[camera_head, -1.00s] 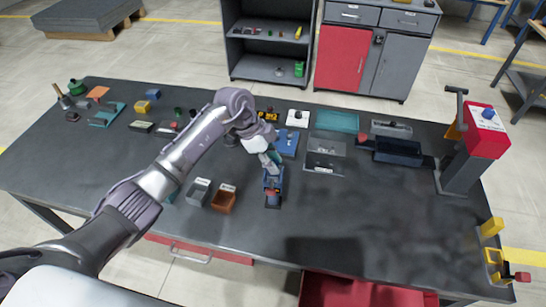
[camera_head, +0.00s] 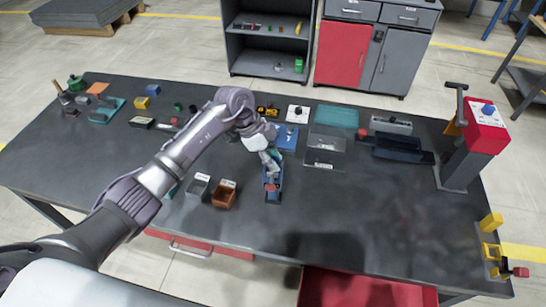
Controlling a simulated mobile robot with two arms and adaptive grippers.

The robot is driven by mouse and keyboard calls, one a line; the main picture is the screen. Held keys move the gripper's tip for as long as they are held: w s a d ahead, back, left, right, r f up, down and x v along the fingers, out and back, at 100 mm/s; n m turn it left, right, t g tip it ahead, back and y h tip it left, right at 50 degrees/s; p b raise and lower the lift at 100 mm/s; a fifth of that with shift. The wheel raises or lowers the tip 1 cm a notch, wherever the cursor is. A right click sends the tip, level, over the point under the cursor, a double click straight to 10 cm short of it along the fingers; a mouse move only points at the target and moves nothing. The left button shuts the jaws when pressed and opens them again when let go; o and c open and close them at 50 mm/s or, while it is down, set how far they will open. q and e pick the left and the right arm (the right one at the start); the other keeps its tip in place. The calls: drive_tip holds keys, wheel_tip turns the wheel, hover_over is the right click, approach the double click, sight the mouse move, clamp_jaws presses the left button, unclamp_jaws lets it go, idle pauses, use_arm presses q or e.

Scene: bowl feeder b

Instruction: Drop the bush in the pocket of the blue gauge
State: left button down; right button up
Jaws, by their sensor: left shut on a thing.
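My left gripper (camera_head: 270,168) reaches down over the middle of the table, right above a narrow blue fixture with a dark front end and a small red part (camera_head: 272,187). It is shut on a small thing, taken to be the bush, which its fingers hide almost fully. I cannot tell whether the held thing touches the fixture. A blue plate with a small round mark (camera_head: 287,137) lies just behind the gripper. Which of the two blue things is the gauge, and where its pocket is, is too small to tell. My right gripper is out of view.
A grey bin (camera_head: 198,186) and a brown bin (camera_head: 224,194) stand left of the gripper. Grey trays (camera_head: 325,151), a teal tray (camera_head: 337,117) and a dark blue bin (camera_head: 398,150) lie to the right. A red press (camera_head: 484,130) stands at the right end.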

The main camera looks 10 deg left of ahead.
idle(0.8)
use_arm(q)
drive_tip(key=c, duration=0.8)
unclamp_jaws()
drive_tip(key=v, duration=1.2)
